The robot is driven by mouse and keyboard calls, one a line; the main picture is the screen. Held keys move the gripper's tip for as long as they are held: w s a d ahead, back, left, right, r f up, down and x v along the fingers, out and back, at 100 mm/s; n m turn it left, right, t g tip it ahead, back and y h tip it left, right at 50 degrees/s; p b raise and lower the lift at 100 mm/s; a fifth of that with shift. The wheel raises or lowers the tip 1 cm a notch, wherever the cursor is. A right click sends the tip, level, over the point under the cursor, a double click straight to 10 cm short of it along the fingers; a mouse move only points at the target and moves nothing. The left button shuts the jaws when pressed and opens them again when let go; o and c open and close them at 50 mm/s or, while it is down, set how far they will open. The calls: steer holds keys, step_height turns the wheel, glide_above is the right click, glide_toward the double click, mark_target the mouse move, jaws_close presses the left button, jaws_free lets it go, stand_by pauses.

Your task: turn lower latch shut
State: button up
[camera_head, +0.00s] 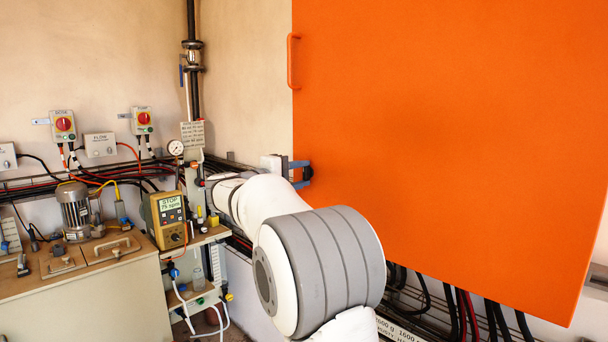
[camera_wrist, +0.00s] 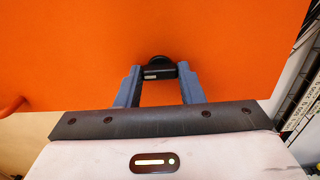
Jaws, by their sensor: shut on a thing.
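The lower latch (camera_wrist: 158,69) is a small black turning piece on the face of the orange door. It sits between the two blue-grey fingers of my gripper (camera_wrist: 159,76) in the wrist view. My gripper is shut on it, with a fingertip at each side. In the head view my gripper (camera_head: 302,174) reaches the left edge of the orange door (camera_head: 450,130), low down. The latch cannot be made out clearly there behind the fingers. The wrist view does not show clearly how far the latch is turned.
An orange handle (camera_head: 292,62) stands out at the door's upper left edge. Left of my arm are a yellow meter (camera_head: 166,218) reading STOP, a pump motor (camera_head: 78,210) on a cabinet, and a pressure gauge (camera_head: 176,148). Black and red cables hang below the door.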

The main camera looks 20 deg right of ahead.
steer(key=o, duration=0.9)
steer(key=shift+w+a+r, duration=0.1)
steer(key=shift+w+a, duration=0.05)
steer(key=shift+a, duration=0.05)
steer(key=shift+o, duration=0.4)
steer(key=shift+d, duration=0.1)
steer(key=b+v, duration=0.1)
steer(key=v, duration=0.7)
steer(key=shift+d, duration=0.1)
